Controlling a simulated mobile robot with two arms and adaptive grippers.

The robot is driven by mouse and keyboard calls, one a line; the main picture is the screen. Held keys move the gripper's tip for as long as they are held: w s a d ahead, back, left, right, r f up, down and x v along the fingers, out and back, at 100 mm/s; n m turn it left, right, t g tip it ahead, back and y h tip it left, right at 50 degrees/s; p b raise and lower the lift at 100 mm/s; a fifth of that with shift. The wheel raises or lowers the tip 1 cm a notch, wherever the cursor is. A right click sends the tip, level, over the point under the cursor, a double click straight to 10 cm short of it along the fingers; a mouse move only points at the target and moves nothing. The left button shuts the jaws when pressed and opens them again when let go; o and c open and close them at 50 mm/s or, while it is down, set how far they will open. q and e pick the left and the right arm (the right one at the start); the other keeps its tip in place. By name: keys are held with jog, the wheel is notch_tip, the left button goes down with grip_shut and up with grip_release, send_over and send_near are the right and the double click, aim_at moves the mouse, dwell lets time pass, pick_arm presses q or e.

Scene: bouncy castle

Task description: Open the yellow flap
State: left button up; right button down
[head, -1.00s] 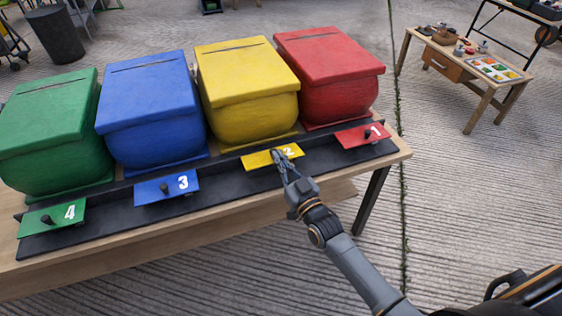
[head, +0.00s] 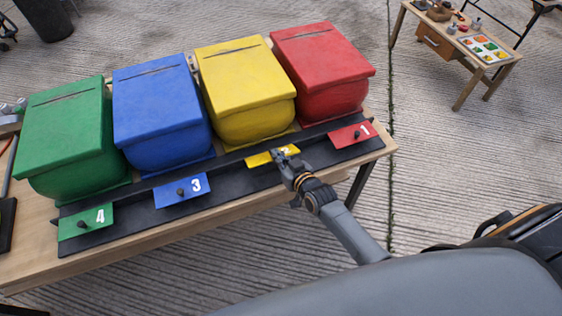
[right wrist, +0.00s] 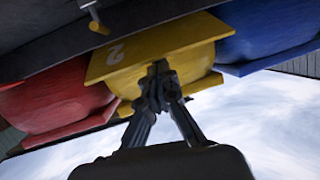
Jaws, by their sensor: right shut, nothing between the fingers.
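The yellow flap (head: 258,159), marked 2, sits on the black rail in front of the yellow bin (head: 240,75). It looks narrower than the neighbouring flaps, as if tilted. My right gripper (head: 279,153) is shut and empty at the flap, covering part of its number. In the right wrist view, which is upside down, the yellow flap (right wrist: 135,52) shows its 2, and the shut fingertips (right wrist: 160,85) are close to its edge. I cannot tell whether they touch it. The flap's knob is not clear in the head view. My left gripper is not in view.
The red flap (head: 349,134), blue flap (head: 182,190) and green flap (head: 86,222) lie along the black rail (head: 228,178). Red (head: 322,62), blue (head: 158,105) and green (head: 70,140) bins stand behind. The wooden table's front edge (head: 150,247) is near. A second table (head: 430,40) stands far right.

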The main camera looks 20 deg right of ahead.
jog(key=shift+w+a+r+g+p, duration=0.1)
jog(key=shift+w+r+g+p, duration=0.95)
jog(key=shift+p, duration=1.35)
jog(key=shift+w+r+g+p, duration=0.7)
jog(key=shift+g+p, duration=0.65)
jog(key=shift+p, duration=1)
jog(key=shift+w+m+g+h+p, duration=0.3)
jog(key=shift+g, duration=0.1)
jog(key=shift+w+g, duration=0.8)
jog(key=shift+g, duration=0.2)
jog(key=shift+w+f+g, duration=0.1)
jog(key=shift+w+g, duration=0.25)
jog(key=shift+g, duration=0.05)
jog(key=w+g+b, duration=0.2)
jog(key=b, duration=0.1)
jog(key=shift+a+f, duration=0.1)
jog(key=shift+f, duration=0.05)
jog(key=shift+w+f+b, duration=0.1)
jog(key=shift+w+b, duration=0.45)
jog(key=shift+w, duration=0.5)
